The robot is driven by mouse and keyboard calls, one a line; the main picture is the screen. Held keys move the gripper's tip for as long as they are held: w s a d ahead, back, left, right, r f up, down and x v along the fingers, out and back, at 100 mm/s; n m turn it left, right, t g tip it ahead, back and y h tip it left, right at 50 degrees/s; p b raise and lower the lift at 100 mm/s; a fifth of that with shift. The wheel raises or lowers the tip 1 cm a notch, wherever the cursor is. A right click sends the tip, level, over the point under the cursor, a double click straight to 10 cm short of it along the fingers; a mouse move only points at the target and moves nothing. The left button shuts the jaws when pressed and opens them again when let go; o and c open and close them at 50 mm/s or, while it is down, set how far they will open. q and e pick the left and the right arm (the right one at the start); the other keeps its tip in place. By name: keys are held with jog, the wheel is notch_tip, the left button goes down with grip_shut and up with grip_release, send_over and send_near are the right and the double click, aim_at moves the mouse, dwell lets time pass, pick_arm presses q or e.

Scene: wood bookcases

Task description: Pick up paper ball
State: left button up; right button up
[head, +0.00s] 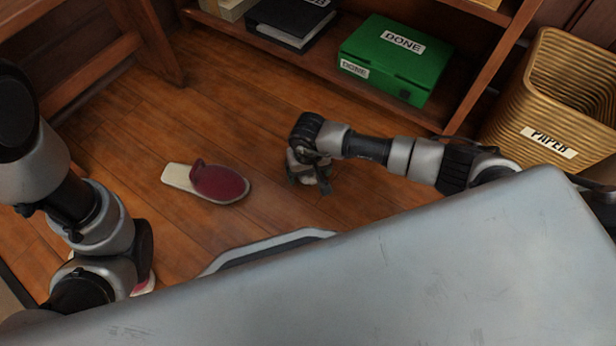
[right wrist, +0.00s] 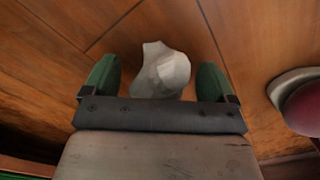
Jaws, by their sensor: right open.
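The paper ball (right wrist: 163,70) is a crumpled white lump on the wooden floor in the right wrist view. It lies between the two green-tipped fingers of my right gripper (head: 312,184), which are spread apart with gaps on both sides of the ball. In the head view that gripper points down to the floor, right of the slipper, and I cannot clearly make out the ball there. My left arm shows at the left of the head view, but its gripper does not show.
A dark red and cream slipper (head: 219,183) lies left of my right gripper; part of a slipper (right wrist: 304,103) shows in the wrist view. A green DONE box (head: 392,65) and dark binder (head: 287,24) sit on the low shelf. A ribbed PAPER bin (head: 556,95) stands right.

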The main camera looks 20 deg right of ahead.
jog(key=shift+c, duration=0.5)
jog(key=c, duration=0.9)
jog(key=shift+r, duration=0.1)
